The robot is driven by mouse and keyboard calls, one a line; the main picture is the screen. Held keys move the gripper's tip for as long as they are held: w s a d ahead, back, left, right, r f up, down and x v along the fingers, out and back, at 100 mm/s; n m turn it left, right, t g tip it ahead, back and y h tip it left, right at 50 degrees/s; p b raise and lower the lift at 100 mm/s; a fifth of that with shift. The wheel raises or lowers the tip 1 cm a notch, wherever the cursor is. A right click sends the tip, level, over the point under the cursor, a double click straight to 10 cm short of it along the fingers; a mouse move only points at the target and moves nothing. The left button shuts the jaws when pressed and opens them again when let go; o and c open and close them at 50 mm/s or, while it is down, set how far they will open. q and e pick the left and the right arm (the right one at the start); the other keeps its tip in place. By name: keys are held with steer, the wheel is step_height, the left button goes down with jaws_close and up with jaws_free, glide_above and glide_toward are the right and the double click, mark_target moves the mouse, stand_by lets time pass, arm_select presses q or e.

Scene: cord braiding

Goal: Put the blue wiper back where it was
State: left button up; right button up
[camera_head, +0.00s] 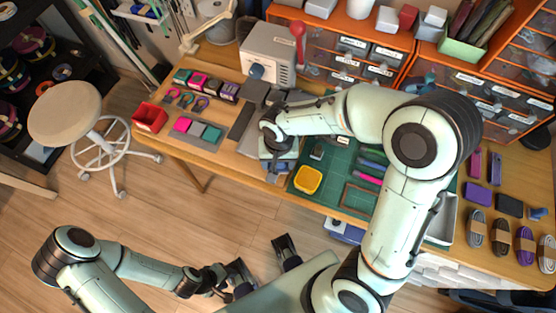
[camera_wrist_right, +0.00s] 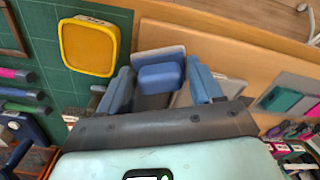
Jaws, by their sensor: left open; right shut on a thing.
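The blue wiper (camera_wrist_right: 160,76) shows in the right wrist view between the two fingers of my right gripper (camera_head: 280,168). It has a blue block and a paler, flat part beyond it. My right gripper is shut on it, low over the workbench (camera_head: 232,163) near its front edge, left of the yellow dish. In the head view the arm and gripper hide most of the wiper. I cannot tell whether it touches the bench. My left gripper (camera_head: 264,262) is open and empty, over the floor in front of the bench.
A yellow dish (camera_head: 308,180) sits on the green cutting mat (camera_head: 333,165), close to my right gripper. A tray of coloured blocks (camera_head: 197,131) and a red box (camera_head: 149,117) stand at the left. A grey machine (camera_head: 268,52) and orange drawers (camera_head: 340,62) stand behind.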

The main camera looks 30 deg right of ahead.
steer(key=shift+f+b, duration=0.5)
steer(key=o, duration=1)
steer(key=shift+r+p, duration=0.3)
step_height(320, 180, up, 13)
steer(key=shift+f+p, duration=0.2)
steer(key=shift+p, duration=1)
